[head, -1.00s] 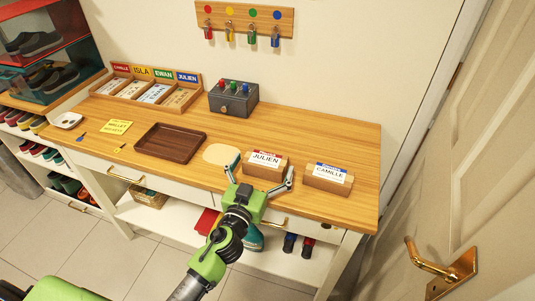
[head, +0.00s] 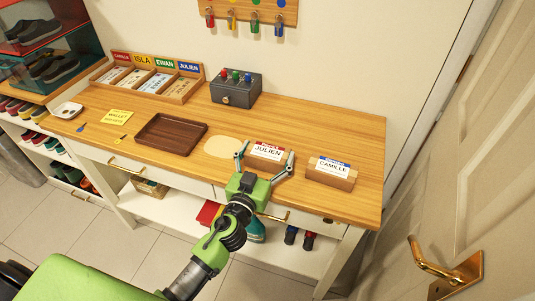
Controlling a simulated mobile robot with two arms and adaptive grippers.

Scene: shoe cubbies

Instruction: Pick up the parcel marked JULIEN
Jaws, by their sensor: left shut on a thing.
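The parcel marked JULIEN (head: 267,152) is a small brown block with a white and red label on top. It is at the front of the wooden table top, right of a pale round patch. My left gripper (head: 265,164) reaches it from the front, with one finger at each side, and is shut on it. I cannot tell whether the parcel is clear of the table. The parcel marked CAMILLE (head: 331,173), with a blue and white label, stands to the right, apart from the gripper. My right gripper is not in view.
A dark brown tray (head: 171,134) lies left of the pale round patch (head: 221,147). Behind are a grey box with coloured buttons (head: 236,88) and a sorter with name cards (head: 152,78). A yellow note (head: 118,116) lies at left. A door with a brass handle (head: 440,265) is at right.

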